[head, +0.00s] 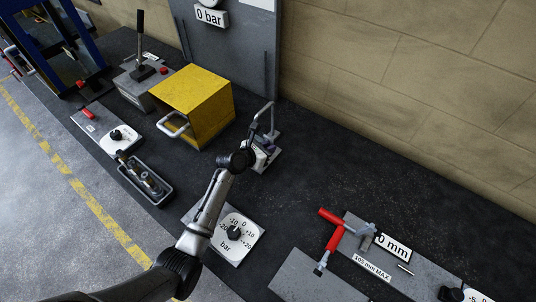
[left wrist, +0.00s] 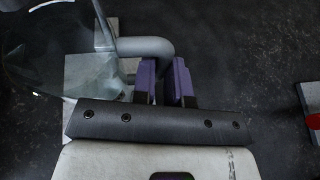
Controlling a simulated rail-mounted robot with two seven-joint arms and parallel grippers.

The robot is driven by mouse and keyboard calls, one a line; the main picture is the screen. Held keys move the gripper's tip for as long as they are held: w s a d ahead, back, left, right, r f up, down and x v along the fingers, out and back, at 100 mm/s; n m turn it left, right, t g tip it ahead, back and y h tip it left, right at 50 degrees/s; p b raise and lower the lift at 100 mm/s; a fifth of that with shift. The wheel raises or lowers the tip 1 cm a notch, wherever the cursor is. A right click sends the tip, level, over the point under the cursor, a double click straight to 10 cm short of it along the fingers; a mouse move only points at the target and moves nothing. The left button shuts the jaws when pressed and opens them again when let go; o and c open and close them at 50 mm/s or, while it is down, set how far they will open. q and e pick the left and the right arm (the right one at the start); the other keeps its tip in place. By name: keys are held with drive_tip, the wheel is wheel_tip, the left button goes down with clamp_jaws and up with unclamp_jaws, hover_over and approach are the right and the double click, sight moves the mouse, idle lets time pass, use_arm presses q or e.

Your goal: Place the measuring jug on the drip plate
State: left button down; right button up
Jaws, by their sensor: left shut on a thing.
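The measuring jug (left wrist: 35,60) is a clear, glassy shape at the left of the left wrist view, with a thick grey handle (left wrist: 145,46). My left gripper (left wrist: 164,84) has its purple fingers closed on the handle. In the head view my left gripper (head: 262,148) is beyond the dark wrist, and the jug is hard to make out there. The drip plate (left wrist: 85,75) is a light grey slab under the jug; its edge also shows in the head view (head: 274,157). I cannot tell whether the jug touches the plate. My right gripper is out of view.
A bent grey pipe (head: 262,113) rises by the drip plate. A yellow box (head: 195,105) stands to its left. A dial plate (head: 240,238) lies nearer, and a red-handled tool (head: 333,235) lies at lower right. The dark bench right of the gripper is clear.

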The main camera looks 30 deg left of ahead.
use_arm(q)
wheel_tip(320, 180, down, 4)
drive_tip(key=shift+r+b, duration=0.25)
drive_tip(key=shift+b, duration=0.25)
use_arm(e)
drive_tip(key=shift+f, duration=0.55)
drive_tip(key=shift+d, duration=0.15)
use_arm(q)
drive_tip(key=c, duration=1.1)
unclamp_jaws()
drive_tip(key=shift+f, duration=0.1)
drive_tip(key=shift+c, duration=0.2)
drive_tip(key=shift+s+r, duration=0.15)
drive_tip(key=shift+r, duration=0.1)
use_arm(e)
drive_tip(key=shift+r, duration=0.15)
use_arm(q)
drive_tip(key=p+v, duration=0.2)
drive_tip(key=v, duration=0.9)
drive_tip(key=shift+s+a+p, duration=0.15)
drive_tip(key=shift+s+p, duration=0.15)
drive_tip(key=shift+s, duration=0.05)
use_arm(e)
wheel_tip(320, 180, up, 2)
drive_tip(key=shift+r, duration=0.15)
use_arm(q)
drive_tip(key=shift+r, duration=0.15)
